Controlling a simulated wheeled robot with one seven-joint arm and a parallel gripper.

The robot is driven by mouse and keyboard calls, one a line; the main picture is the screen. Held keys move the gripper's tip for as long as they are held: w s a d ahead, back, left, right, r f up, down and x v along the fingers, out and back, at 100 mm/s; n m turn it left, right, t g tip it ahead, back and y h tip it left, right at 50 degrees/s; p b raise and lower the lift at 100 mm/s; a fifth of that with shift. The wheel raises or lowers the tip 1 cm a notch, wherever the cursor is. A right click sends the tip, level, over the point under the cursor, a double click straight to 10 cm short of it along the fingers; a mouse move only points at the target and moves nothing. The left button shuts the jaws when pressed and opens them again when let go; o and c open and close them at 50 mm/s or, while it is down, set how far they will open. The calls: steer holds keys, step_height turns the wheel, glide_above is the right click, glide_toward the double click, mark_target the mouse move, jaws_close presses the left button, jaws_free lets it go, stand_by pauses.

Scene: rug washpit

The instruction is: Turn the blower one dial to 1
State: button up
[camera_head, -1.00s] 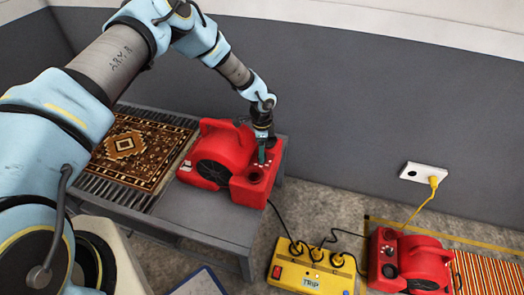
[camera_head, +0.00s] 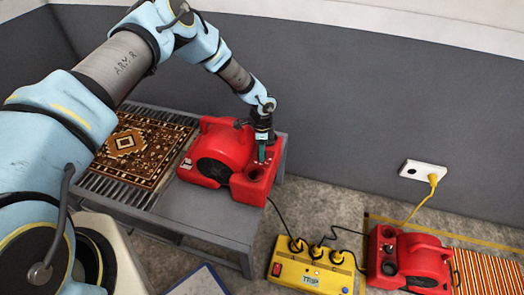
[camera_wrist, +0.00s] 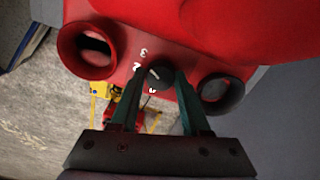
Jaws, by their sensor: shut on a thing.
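The red blower (camera_head: 222,147) on the grey table is blower one as far as I can tell; no name is readable on it. Its small dark dial (camera_wrist: 160,76) sits on the red face between two round openings, with white figures 3 and 2 beside it. A further white mark by the dial is too small to read. My gripper (camera_wrist: 157,75) has its green fingers on either side of the dial and is shut on it. In the head view my gripper (camera_head: 262,155) points down at the blower's top right; the dial is hidden there.
A patterned rug (camera_head: 140,145) lies on the table (camera_head: 205,216) left of the blower. A yellow power box (camera_head: 312,272) with plugged cables stands on the floor. A second red blower (camera_head: 412,262) is at the right, near a striped rug (camera_head: 488,275). A wall socket (camera_head: 423,171) holds a yellow plug.

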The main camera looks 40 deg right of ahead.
jaws_close()
steer(key=shift+f+n+b, duration=0.1)
steer(key=shift+n+b, duration=0.3)
steer(key=shift+b, duration=0.1)
steer(key=shift+f+n+b, duration=0.1)
steer(key=shift+n+b, duration=0.9)
steer(key=n+b, duration=0.3)
steer(key=shift+n, duration=0.3)
steer(key=n+b, duration=0.3)
steer(key=n, duration=0.2)
steer(key=shift+n+b, duration=1.1)
steer(key=shift+n, duration=1)
steer(key=shift+r, duration=0.2)
